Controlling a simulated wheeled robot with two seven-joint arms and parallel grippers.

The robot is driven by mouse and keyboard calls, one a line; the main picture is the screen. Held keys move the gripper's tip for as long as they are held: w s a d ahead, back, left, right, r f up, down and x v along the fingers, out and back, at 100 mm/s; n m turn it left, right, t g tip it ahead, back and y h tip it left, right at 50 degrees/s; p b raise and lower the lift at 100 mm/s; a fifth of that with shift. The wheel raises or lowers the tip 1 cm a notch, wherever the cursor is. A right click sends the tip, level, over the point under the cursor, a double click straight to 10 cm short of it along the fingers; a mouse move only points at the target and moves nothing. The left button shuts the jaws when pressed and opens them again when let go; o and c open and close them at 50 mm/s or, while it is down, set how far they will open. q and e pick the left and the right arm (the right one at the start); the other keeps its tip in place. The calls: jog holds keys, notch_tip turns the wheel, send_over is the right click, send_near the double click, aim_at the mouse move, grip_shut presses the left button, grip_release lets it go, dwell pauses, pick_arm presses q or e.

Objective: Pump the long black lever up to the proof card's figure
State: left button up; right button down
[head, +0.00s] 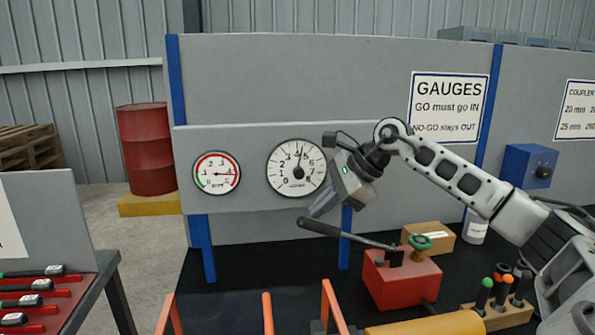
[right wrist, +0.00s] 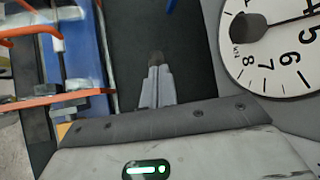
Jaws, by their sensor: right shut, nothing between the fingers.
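The long black lever (head: 320,228) slopes up to the left from the red pump (head: 402,278), its grip end free. My right gripper (head: 317,210) is shut and empty, with its fingertips just above the grip end. In the right wrist view the shut fingers (right wrist: 157,88) point at a dark rounded tip (right wrist: 157,58), probably the lever's end; contact cannot be told. The large white dial (head: 296,167) has its needle pointing nearly straight up, near 4; it is partly cut off in the right wrist view (right wrist: 275,45). No proof card can be made out. My left gripper is out of view.
A small red-and-green gauge (head: 216,173) hangs left of the large dial. A green knob (head: 420,243) tops the pump. A cardboard box (head: 430,236) stands behind it, and a block of colored-handled tools (head: 500,312) at right. Orange bars (head: 268,312) rise in front.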

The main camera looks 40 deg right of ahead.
aim_at(315, 224)
jog(key=shift+w+a+f+b, duration=0.1)
jog(key=shift+a+f+b, duration=0.25)
jog(key=shift+f, duration=0.35)
jog(key=shift+w+a+f+b, duration=0.1)
jog(key=shift+f+b, duration=0.2)
jog(key=shift+f, duration=0.35)
jog(key=shift+w+a+f+b, duration=0.15)
jog(key=shift+a+f+b, duration=0.1)
jog(key=shift+f+b, duration=0.35)
jog(key=shift+f, duration=0.15)
